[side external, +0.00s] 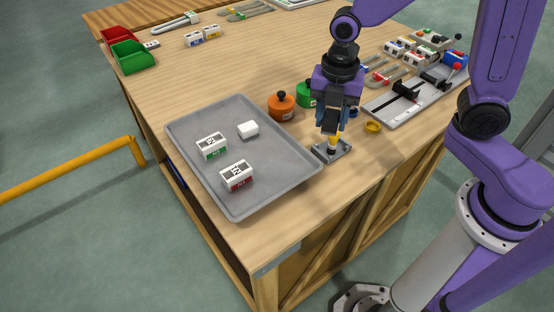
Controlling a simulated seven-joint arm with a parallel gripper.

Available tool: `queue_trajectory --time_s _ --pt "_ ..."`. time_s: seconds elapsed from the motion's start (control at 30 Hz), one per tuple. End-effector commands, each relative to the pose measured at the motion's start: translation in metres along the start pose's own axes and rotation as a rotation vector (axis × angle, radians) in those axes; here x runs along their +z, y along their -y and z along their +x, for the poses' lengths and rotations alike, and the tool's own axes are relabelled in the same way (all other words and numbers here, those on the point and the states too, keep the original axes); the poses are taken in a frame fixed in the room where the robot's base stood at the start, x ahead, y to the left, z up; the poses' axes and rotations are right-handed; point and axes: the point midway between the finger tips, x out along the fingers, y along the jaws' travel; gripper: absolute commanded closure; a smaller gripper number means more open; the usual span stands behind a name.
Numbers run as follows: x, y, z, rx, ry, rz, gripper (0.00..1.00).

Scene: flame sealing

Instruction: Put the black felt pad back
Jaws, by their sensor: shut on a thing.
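My gripper (335,127) points down near the front edge of the bench, to the right of the grey tray. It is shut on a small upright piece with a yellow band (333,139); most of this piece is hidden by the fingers. Its lower end is at a square grey holder (341,155); I cannot tell whether it touches or sits in it. I cannot make out a black felt pad for certain.
The grey tray (275,185) holds a green-labelled box (211,146), a red-labelled box (237,176) and a white block (248,130). An orange pot (281,107) and a green pot (304,95) stand behind. A yellow dish (373,127) and clamp fixture (415,97) are right.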

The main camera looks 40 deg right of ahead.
Motion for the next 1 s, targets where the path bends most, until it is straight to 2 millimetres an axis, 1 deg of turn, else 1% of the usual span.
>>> queue_trajectory --time_s 0.03,0.1,0.2,0.27,0.33,0.47,0.87,1.0 --pt "-0.015 0.005 -0.002 0.002 0.0 -0.041 0.88" --pt "-0.029 0.011 -0.003 0.002 0.0 -0.081 0.88" --pt "-0.041 0.018 -0.003 0.001 0.0 -0.117 0.88" --pt "-0.044 0.018 -0.003 0.001 0.0 -0.128 0.88" --pt "-0.045 0.015 -0.001 -0.001 0.0 -0.132 0.88" --pt "-0.04 -0.002 0.008 -0.004 0.0 -0.131 0.88" --pt "-0.024 -0.068 0.039 -0.003 0.0 -0.13 0.88" --pt "-0.021 -0.083 0.059 -0.004 0.0 -0.13 0.88"
